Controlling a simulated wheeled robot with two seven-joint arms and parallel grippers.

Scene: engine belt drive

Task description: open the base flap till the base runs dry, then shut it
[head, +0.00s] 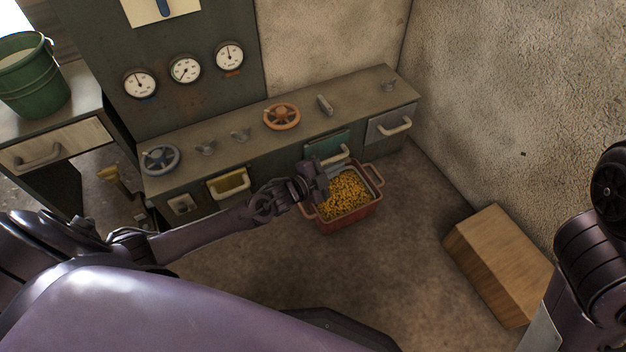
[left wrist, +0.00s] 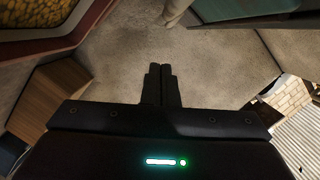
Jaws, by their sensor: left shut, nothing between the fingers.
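A green flap (head: 322,146) with a pale handle (head: 340,155) is on the front of the long grey console. I cannot tell whether it stands slightly open or shut. A red bin (head: 340,226) below it is heaped with yellow pieces (head: 349,193); no falling stream is visible. My left gripper (head: 318,190) is at the bin's left side, below the flap and apart from its handle. In the left wrist view its fingers (left wrist: 160,72) are together and empty, and the bin's pieces (left wrist: 38,48) show at top left. My right gripper is out of view.
The console (head: 255,120) carries a blue wheel (head: 160,159), an orange wheel (head: 282,116) and small levers; a yellow panel (head: 229,182) and grey drawer (head: 391,126) flank the flap. A wooden box (head: 498,262) stands right on the floor. A green bucket (head: 33,80) stands left.

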